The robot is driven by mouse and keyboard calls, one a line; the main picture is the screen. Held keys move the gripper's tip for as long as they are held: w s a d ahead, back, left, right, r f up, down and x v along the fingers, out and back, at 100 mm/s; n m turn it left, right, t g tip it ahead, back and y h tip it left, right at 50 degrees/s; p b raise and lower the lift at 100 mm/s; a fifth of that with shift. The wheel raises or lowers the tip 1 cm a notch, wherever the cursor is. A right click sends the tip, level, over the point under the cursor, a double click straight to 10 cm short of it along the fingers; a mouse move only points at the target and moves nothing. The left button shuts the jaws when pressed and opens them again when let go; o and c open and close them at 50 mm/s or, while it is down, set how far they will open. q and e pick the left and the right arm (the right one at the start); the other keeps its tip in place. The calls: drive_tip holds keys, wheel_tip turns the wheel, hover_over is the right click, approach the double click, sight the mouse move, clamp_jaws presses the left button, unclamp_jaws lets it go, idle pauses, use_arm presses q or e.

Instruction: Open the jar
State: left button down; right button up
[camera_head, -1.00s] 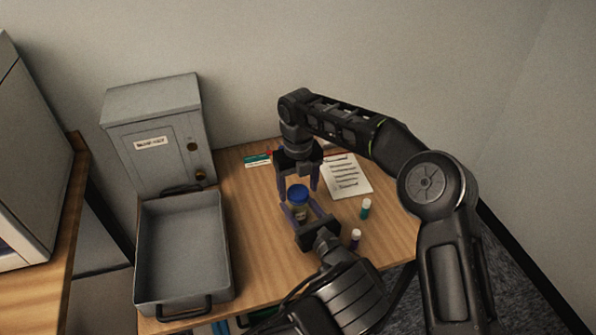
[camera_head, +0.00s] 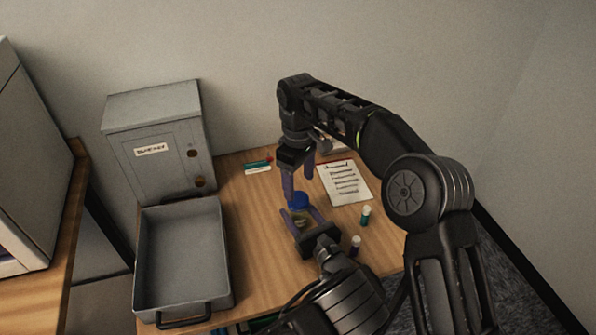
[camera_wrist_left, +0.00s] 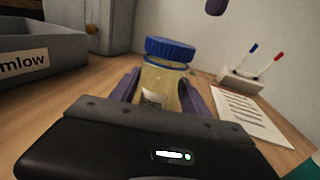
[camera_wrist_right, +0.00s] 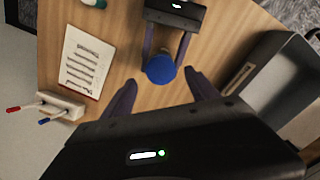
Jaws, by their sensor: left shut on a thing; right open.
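The jar (camera_wrist_left: 158,86) has a clear, yellowish body and a ribbed blue lid (camera_wrist_left: 170,49). It stands upright on the wooden table, with the lid on it. My left gripper (camera_head: 302,214) is shut on the jar's body from the near side, below the lid; its fingers flank the jar in the left wrist view. My right gripper (camera_wrist_right: 158,88) points down from above, its fingers open and apart. In the right wrist view the blue lid (camera_wrist_right: 160,69) lies between and just beyond its fingertips. In the head view the right fingers partly hide the lid.
A grey open tray (camera_head: 226,262) and a grey metal box (camera_head: 155,150) stand at the left. A printed sheet (camera_head: 345,184) lies right of the jar. Two small vials (camera_head: 365,215) (camera_head: 355,244) stand at the right. A pen holder (camera_wrist_left: 240,81) stands behind.

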sight(298, 199)
drive_tip(key=m, duration=0.2)
drive_tip(key=r+m, duration=0.1)
drive_tip(key=m, duration=0.2)
drive_tip(key=shift+r, duration=0.15)
drive_tip(key=m, duration=0.2)
drive_tip(key=r+m, duration=0.1)
drive_tip(key=m, duration=0.4)
drive_tip(key=shift+a+r, duration=0.1)
drive_tip(key=shift+r, duration=0.15)
drive_tip(key=shift+f, duration=0.1)
drive_tip(key=shift+f, duration=3.9)
drive_tip(key=shift+c, duration=0.2)
drive_tip(key=c, duration=1.4)
drive_tip(key=n, duration=0.6)
drive_tip(key=shift+c, duration=0.2)
